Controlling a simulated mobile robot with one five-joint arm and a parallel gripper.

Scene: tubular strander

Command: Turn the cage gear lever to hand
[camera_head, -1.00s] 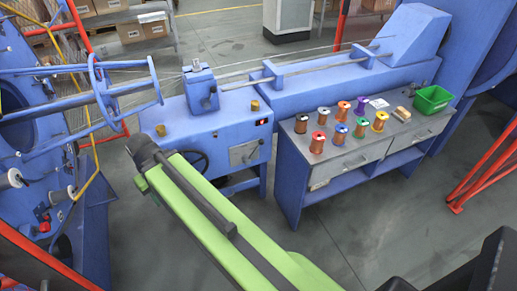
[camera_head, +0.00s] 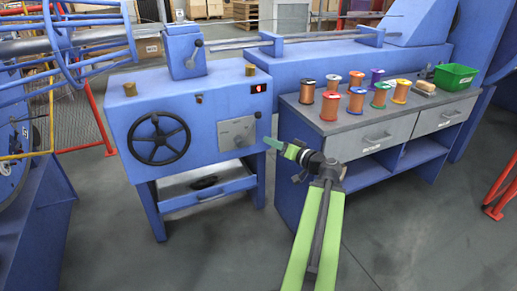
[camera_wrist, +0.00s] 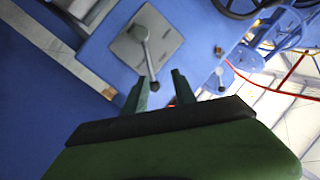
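The cage gear lever (camera_wrist: 146,55) is a grey arm with a dark ball knob, mounted on a square grey plate (camera_wrist: 128,45) on the blue gearbox front. In the head view the plate (camera_head: 222,131) sits right of the black handwheel, and the lever is small there. My gripper (camera_wrist: 159,80) is open in the wrist view, its two dark green fingers apart. The knob appears between the fingertips in that picture; I cannot tell its depth or whether they touch. In the head view my gripper (camera_head: 272,143) is just right of the gearbox front.
The black handwheel (camera_head: 158,138) is left of the plate. The grey-topped bench (camera_head: 350,126) with several spools and a green bin (camera_head: 455,77) stands to the right. Open floor lies in front.

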